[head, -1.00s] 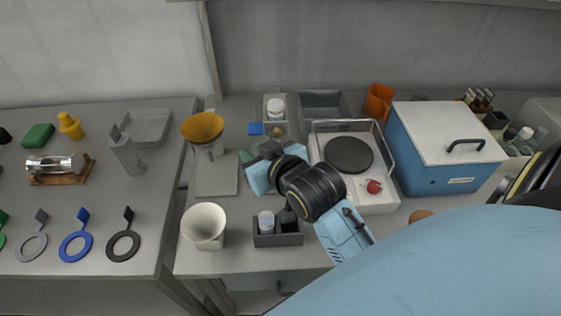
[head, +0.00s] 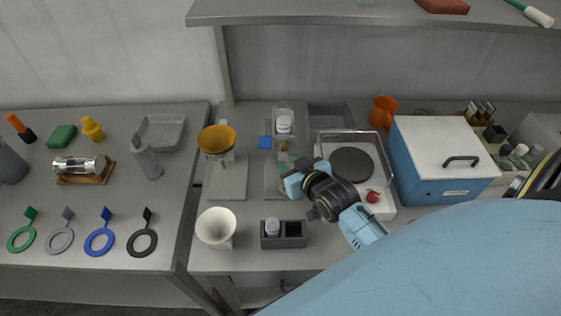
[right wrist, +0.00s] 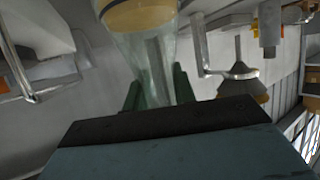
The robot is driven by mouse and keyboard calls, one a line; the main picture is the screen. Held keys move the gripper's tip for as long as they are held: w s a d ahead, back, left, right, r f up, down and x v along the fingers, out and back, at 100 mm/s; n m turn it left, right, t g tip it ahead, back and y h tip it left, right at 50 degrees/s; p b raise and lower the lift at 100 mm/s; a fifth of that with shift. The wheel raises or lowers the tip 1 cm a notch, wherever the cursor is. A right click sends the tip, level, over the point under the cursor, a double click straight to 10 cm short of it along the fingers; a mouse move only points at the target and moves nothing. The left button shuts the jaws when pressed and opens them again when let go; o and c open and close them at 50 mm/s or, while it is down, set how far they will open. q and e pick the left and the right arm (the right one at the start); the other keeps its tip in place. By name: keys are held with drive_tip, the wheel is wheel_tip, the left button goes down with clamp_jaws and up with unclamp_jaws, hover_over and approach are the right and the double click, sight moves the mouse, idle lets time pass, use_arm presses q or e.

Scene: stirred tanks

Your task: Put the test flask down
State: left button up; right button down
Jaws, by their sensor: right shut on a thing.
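The test flask (right wrist: 150,65) is clear glass with a tan and white end, seen at the top of the right wrist view. My right gripper (right wrist: 157,88) is shut on it, with a dark green finger on either side. In the head view my right gripper (head: 284,170) is over the bench, between the balance-like grey plate and the hotplate. There the flask is too small and too covered by the gripper to make out clearly. I cannot tell whether its base touches anything. My left gripper is not in view.
A white-capped bottle (head: 284,123) stands just behind my gripper. The hotplate (head: 352,165) and blue box (head: 440,165) are to the right. A grey caddy (head: 283,234) and white cup (head: 216,227) are in front.

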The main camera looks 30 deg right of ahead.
drive_tip(key=shift+w+f, duration=0.35)
drive_tip(key=shift+w, duration=0.3)
drive_tip(key=shift+w+f, duration=0.6)
drive_tip(key=shift+w, duration=0.15)
drive_tip(key=shift+w+f, duration=0.55)
drive_tip(key=shift+w, duration=0.2)
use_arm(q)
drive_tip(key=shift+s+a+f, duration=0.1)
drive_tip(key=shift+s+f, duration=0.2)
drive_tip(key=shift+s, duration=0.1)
use_arm(e)
drive_tip(key=c, duration=1.1)
unclamp_jaws()
drive_tip(key=shift+f, duration=0.1)
drive_tip(key=shift+c, duration=0.2)
